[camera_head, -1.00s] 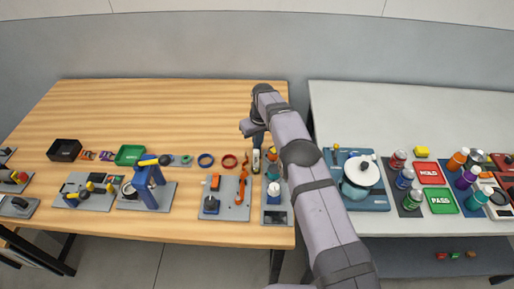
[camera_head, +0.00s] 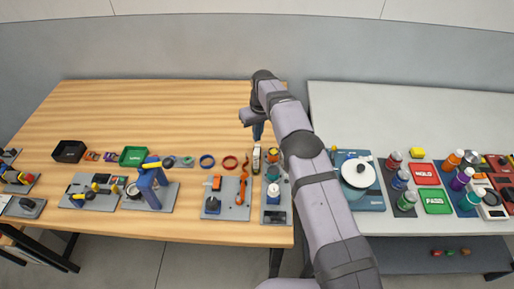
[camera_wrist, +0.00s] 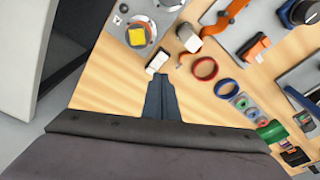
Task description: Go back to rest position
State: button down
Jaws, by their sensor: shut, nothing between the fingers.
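My gripper (camera_head: 258,131) is above the right end of the wooden table (camera_head: 180,100), pointing down, with nothing held. In the wrist view my gripper (camera_wrist: 160,98) shows its fingers together at the bottom middle. Just beyond the fingertips is a small white-and-dark item (camera_wrist: 158,60) on the wood, apart from them. My arm reaches in from the bottom and hides part of the gap between the two tables.
Blue ring (camera_head: 207,161), red ring (camera_head: 230,162), green tray (camera_head: 133,156) and black bin (camera_head: 69,151) stand on the wooden table. A grey fixture plate (camera_head: 226,206) is at its front. The white table (camera_head: 400,110) holds a kettle and bottles. The wooden table's back is clear.

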dwell(0.4)
jog(key=s+d+r+m, duration=0.3)
jog(key=s+d+r, duration=0.6)
jog(key=s+d, duration=0.4)
jog(key=s+d+f+m, duration=0.1)
jog(key=s+d, duration=0.1)
jog(key=s, duration=1)
jog(key=s+d+m+g, duration=0.1)
jog(key=s+d+m, duration=0.1)
jog(key=s, duration=1.1)
jog(key=shift+s+d+f+g+h, duration=0.3)
jog(key=shift+d+f+h, duration=0.1)
jog(key=shift+d, duration=0.3)
